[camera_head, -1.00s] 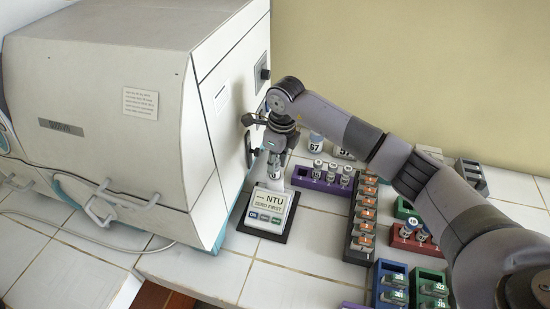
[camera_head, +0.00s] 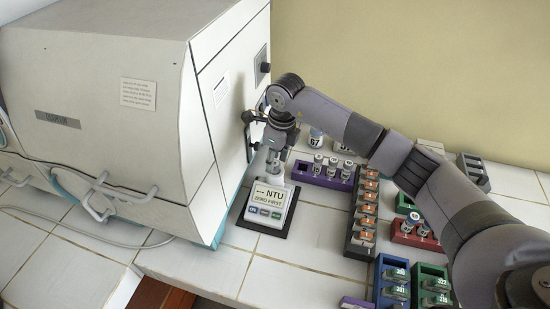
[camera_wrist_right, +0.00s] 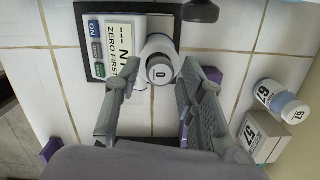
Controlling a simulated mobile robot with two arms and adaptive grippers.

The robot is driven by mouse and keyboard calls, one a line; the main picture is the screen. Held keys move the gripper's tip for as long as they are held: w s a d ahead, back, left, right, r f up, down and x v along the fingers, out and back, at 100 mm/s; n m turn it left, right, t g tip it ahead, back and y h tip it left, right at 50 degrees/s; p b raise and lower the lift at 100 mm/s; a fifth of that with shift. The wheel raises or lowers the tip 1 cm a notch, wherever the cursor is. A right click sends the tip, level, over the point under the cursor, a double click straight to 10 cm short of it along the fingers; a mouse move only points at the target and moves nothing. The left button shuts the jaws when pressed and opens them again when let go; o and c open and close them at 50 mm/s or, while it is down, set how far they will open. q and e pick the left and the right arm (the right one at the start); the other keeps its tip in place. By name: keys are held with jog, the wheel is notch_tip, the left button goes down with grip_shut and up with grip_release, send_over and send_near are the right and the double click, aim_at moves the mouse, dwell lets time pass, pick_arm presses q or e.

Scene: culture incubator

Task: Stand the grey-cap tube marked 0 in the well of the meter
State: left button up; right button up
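The grey-cap tube marked 0 (camera_wrist_right: 160,71) stands upright at the white round well of the meter (camera_wrist_right: 112,40), its cap facing the wrist camera. How deep it sits is hidden. In the head view the meter (camera_head: 267,203) shows "NTU ZERO FIRST" on its screen, and the tube (camera_head: 272,158) is at its back end. My right gripper (camera_wrist_right: 158,68) has a finger on each side of the cap, with a small gap showing on both sides, so it looks open. In the head view my right gripper (camera_head: 275,148) is just above the meter. My left gripper is not in view.
A large white incubator (camera_head: 110,90) stands close left of the meter.

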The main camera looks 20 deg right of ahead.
jog(key=shift+o, duration=0.4)
jog(key=shift+r+p, duration=0.6)
jog(key=shift+r, duration=0.35)
notch_tip(320, 180, up, 11)
jog(key=s+d+b, duration=0.1)
jog(key=b, duration=0.2)
jog(key=shift+r, duration=0.15)
